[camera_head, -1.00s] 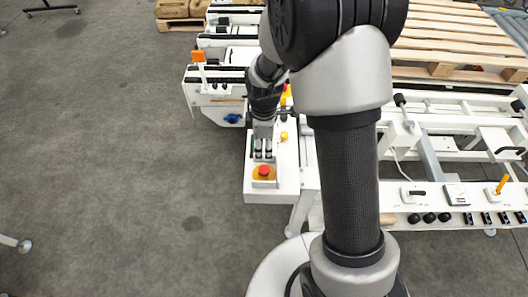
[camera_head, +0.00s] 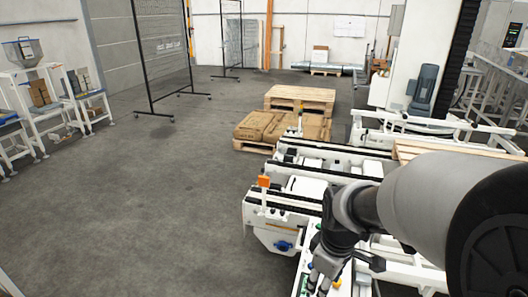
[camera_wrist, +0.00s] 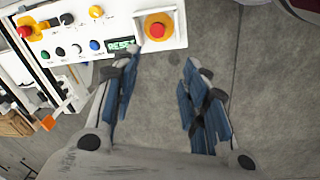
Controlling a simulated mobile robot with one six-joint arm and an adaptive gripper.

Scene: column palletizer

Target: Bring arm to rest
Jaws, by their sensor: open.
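My gripper (camera_wrist: 160,78) is open and empty in the wrist view, its two blue-padded fingers apart over grey floor. A white control panel (camera_wrist: 72,47) lies beyond the fingertips at upper left, with several coloured buttons, a small lit display and a red emergency stop (camera_wrist: 158,27) on yellow. The left fingertip appears near the panel's edge; I cannot tell whether it touches. In the head view my gripper (camera_head: 318,282) shows at the bottom, pointing down beside the conveyor, and my arm fills the lower right. The fingertips are hard to make out there.
A white conveyor (camera_head: 290,190) runs beside my arm. White workstations (camera_head: 45,115) stand at left. A black-framed mesh screen (camera_head: 160,55) stands behind. The floor (camera_head: 150,200) at left is clear.

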